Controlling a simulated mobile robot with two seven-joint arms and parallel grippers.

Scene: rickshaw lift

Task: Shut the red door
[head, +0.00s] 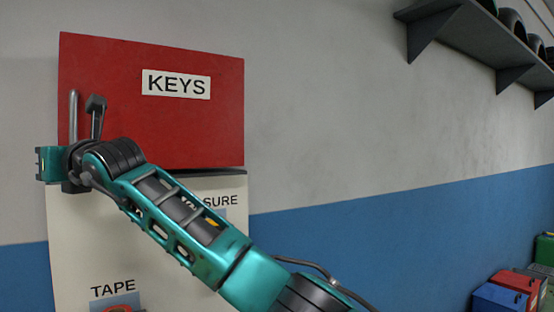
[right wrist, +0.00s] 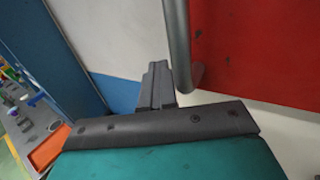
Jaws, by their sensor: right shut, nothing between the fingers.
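The red door (head: 190,125) bears a "KEYS" label and is mounted on the wall above a cream board. A grey vertical bar handle (head: 73,115) stands at its left edge. In the right wrist view the red door (right wrist: 260,50) fills the upper right and the handle (right wrist: 179,45) hangs down in front of it. My right gripper (head: 96,103) is shut and empty, just right of the handle in the head view. Its fingers (right wrist: 158,85) show close beside the handle's lower end in the wrist view; contact cannot be told. I cannot tell whether the door sits flush. My left gripper is out of view.
The cream board (head: 75,240) with "TAPE" and a partly hidden label hangs below the door. A dark shelf (head: 460,35) with round dark objects juts out at upper right. Blue (head: 497,297) and red (head: 514,281) boxes stand at lower right. The wall between is clear.

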